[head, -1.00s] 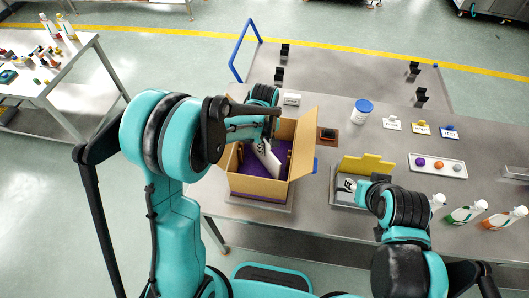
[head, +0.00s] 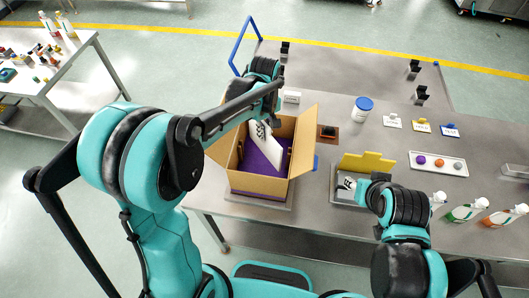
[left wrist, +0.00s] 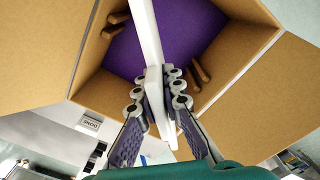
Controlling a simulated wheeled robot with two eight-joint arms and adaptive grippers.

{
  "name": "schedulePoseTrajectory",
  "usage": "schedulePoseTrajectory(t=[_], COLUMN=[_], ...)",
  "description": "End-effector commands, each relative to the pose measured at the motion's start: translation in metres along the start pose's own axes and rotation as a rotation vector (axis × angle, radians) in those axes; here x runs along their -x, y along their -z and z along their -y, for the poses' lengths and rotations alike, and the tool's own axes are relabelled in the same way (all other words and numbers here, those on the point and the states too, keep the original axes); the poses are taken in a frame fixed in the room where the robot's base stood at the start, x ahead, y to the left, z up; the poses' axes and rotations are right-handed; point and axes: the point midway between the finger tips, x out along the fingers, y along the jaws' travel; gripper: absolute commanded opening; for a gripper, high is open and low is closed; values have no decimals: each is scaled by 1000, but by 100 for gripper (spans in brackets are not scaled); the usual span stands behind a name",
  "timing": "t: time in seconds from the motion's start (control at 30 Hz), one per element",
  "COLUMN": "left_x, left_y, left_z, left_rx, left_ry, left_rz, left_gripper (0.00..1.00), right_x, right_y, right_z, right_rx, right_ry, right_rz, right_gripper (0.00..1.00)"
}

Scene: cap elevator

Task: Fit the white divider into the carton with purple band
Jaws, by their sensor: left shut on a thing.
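The white divider (head: 266,148) stands tilted inside the mouth of the open carton (head: 258,186). Black print shows near its top edge. The carton has a purple floor (head: 262,163) and a purple band low on its outside. My left gripper (left wrist: 163,88) is shut on the divider's edge, which also shows in the left wrist view (left wrist: 146,35). Brown slot rails (left wrist: 201,72) stand on opposite carton walls, with the divider between them. Whether its lower edge touches the floor is unclear. My right gripper (head: 365,184) is by the grey tray; its fingers cannot be made out.
The grey tray (head: 345,199) with a yellow back panel (head: 367,162) stands right of the carton. A blue-lidded jar (head: 362,110), a tray of coloured balls (head: 437,164) and several bottles are farther right. The carton's flaps are spread outward.

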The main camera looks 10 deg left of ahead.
Motion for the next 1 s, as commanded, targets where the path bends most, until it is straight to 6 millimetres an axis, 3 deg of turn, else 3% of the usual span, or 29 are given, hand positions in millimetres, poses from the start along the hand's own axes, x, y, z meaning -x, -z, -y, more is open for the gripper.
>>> schedulePoseTrajectory(t=[0.23, 0.67, 1.0], left_x=[-45, -94, -100], left_y=[0, 0, 0], left_z=[0, 0, 0], left_rx=[0, 0, 0], left_ry=[0, 0, 0], left_rz=[0, 0, 0], left_gripper=[0, 0, 0], right_x=[-5, -10, -12], right_y=[-4, -7, -8], right_z=[0, 0, 0], right_rx=[0, 0, 0], right_ry=[0, 0, 0], right_rz=[0, 0, 0], right_gripper=[40, 40, 40])
